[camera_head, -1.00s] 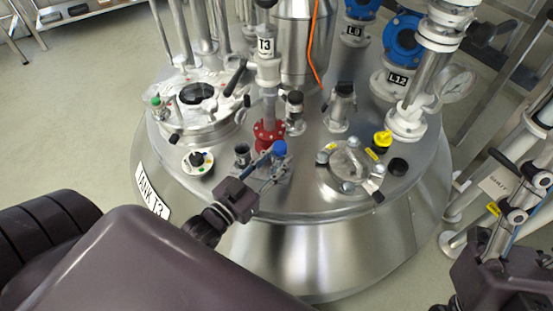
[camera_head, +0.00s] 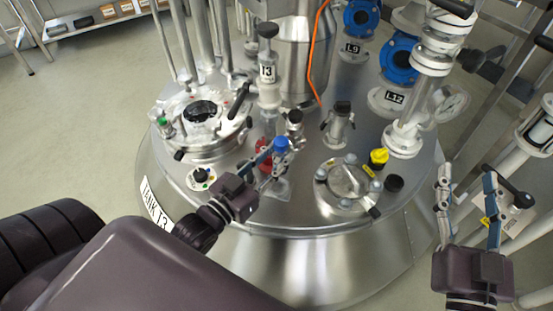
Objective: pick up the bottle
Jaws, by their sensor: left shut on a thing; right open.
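The bottle shows mainly as a blue cap (camera_head: 281,143) in the head view, above the front part of the steel tank lid. My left gripper (camera_head: 272,163) is shut on the bottle just below the cap. The bottle's body is mostly hidden by the fingers, and it appears to be raised a little above the lid. My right gripper (camera_head: 467,178) is open and empty at the right, with its fingers pointing up in the picture, apart from the tank.
The tank lid (camera_head: 300,205) carries a round clamped port (camera_head: 347,184), a yellow cap (camera_head: 378,158), a black knob (camera_head: 393,183) and a red flange (camera_head: 264,152) close behind my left gripper. White piping (camera_head: 405,138) rises at the right. Open floor (camera_head: 95,130) lies at left.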

